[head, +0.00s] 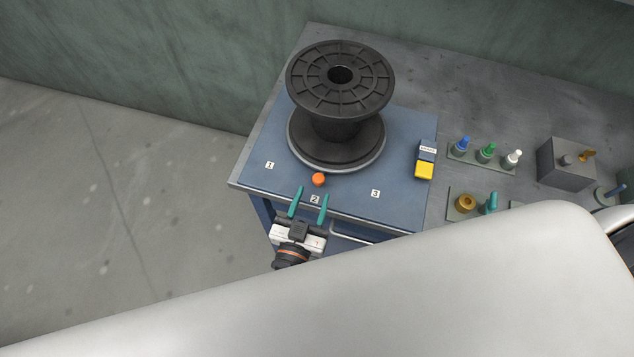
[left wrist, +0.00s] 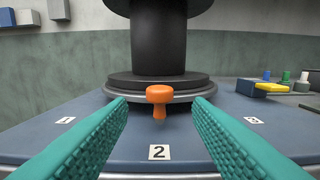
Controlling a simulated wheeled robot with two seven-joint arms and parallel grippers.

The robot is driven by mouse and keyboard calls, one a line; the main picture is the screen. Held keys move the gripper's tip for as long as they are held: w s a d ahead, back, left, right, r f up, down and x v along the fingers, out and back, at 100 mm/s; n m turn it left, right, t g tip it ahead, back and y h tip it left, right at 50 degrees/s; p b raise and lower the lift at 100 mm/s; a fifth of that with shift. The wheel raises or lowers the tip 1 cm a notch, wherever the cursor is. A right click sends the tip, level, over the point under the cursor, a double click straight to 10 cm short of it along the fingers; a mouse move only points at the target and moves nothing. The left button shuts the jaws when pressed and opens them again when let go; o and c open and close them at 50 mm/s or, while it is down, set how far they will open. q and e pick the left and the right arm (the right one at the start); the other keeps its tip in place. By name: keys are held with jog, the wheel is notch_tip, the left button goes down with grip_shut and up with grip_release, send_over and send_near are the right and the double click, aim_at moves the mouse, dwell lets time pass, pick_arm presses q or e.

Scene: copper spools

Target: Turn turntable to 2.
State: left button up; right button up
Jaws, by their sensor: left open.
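The turntable (head: 296,152) is a round grey-rimmed disc on the blue bench top, with a large black spool (head: 341,80) standing upright on it. An orange knob (head: 318,180) sits at its front rim, in line with the label 2 (head: 315,199). Label 1 (head: 269,165) is to the left and label 3 (head: 375,194) to the right. My left gripper (head: 311,192) is open with teal fingers, at the bench's front edge over label 2. In the left wrist view the knob (left wrist: 159,97) stands ahead, centred between the fingers and apart from them. My right gripper is not seen.
A large pale surface covers the lower right. The floor at left is clear.

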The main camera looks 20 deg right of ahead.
pick_arm(q)
jog(key=v, duration=0.6)
jog(key=shift+s+b, duration=0.2)
jog(key=shift+b, duration=0.2)
jog(key=s+a+f+g+y, duration=0.2)
jog(key=a+f, duration=0.3)
jog(key=f, duration=0.5)
jog(key=s+a+f+n+g+y, duration=0.1)
jog(key=s+a+f+g+y, duration=0.2)
jog(key=f, duration=0.6)
jog(key=s+a+f+g+y, duration=0.1)
jog(key=a+f+g, duration=0.1)
jog(key=a+f, duration=0.6)
jog(key=s+a+f+n+g+y, duration=0.1)
jog(key=s+a+f+g+y, duration=0.1)
jog(key=s+a+f, duration=0.4)
jog(key=s+a+f+n+g+y+b, duration=0.1)
jog(key=s+a+f+n+g, duration=0.1)
jog(key=s+a+f+g, duration=0.3)
jog(key=s+a+f, duration=0.1)
jog(key=s+f, duration=0.2)
jog(key=s, duration=0.3)
jog(key=shift+f+y, duration=0.25)
jog(key=shift+y, duration=0.15)
